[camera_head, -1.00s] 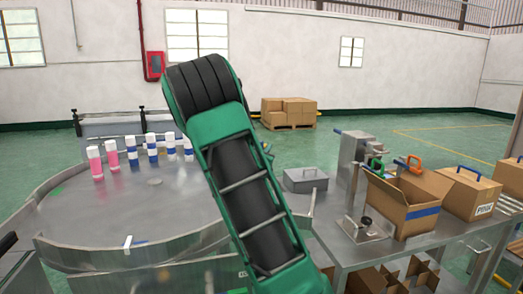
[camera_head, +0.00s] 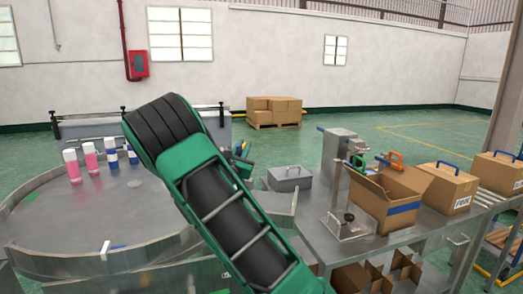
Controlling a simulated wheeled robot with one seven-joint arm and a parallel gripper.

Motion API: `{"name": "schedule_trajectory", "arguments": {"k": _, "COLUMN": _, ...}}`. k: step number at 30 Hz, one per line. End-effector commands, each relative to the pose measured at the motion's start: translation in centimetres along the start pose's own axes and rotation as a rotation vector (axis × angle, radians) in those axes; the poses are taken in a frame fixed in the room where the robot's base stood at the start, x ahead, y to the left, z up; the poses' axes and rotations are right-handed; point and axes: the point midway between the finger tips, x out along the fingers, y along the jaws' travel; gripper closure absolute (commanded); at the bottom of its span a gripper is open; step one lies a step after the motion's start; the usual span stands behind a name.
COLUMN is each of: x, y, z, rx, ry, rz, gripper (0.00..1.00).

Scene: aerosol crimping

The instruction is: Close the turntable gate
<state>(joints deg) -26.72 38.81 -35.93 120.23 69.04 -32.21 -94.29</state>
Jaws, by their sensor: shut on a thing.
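The round metal turntable (camera_head: 80,215) fills the left of the view, with a raised metal rim around it. A small bright tab (camera_head: 105,248) with a blue strip beside it sits at the near rim; I cannot tell if it belongs to the gate. A curved metal guard (camera_head: 281,208) shows right of my arm, and the gate itself cannot be made out for certain. Pink-and-white bottles (camera_head: 73,166) and blue-and-white bottles (camera_head: 112,157) stand upright on the turntable's far side. My green and black arm crosses the turntable's right part and hides it.
A grey lidded box (camera_head: 290,178) and a metal press (camera_head: 338,160) stand on the right-hand bench (camera_head: 325,245). An open carton (camera_head: 388,205) and closed cartons (camera_head: 450,191) are farther right. Stacked cartons (camera_head: 273,110) stand on the far floor.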

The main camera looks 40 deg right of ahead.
Motion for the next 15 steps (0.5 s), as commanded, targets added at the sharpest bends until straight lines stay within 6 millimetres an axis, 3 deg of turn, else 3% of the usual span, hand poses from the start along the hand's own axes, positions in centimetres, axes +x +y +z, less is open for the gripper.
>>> {"name": "schedule_trajectory", "arguments": {"k": 1, "x": -0.4, "y": 1.4, "z": -0.1, "rx": 0.009, "ry": -0.007, "rz": 0.020, "gripper": 1.00}}
{"name": "schedule_trajectory", "arguments": {"k": 3, "x": -0.7, "y": 2.1, "z": -0.2, "rx": 0.014, "ry": -0.013, "rz": 0.028, "gripper": 1.00}}
{"name": "schedule_trajectory", "arguments": {"k": 13, "x": -1.0, "y": 2.8, "z": -0.2, "rx": 0.018, "ry": -0.015, "rz": 0.036, "gripper": 1.00}}
{"name": "schedule_trajectory", "arguments": {"k": 14, "x": -1.0, "y": 2.8, "z": -0.2, "rx": 0.018, "ry": -0.015, "rz": 0.036, "gripper": 0.78}}
{"name": "schedule_trajectory", "arguments": {"k": 15, "x": -1.0, "y": 2.8, "z": -0.2, "rx": 0.017, "ry": -0.015, "rz": 0.036, "gripper": 0.70}}
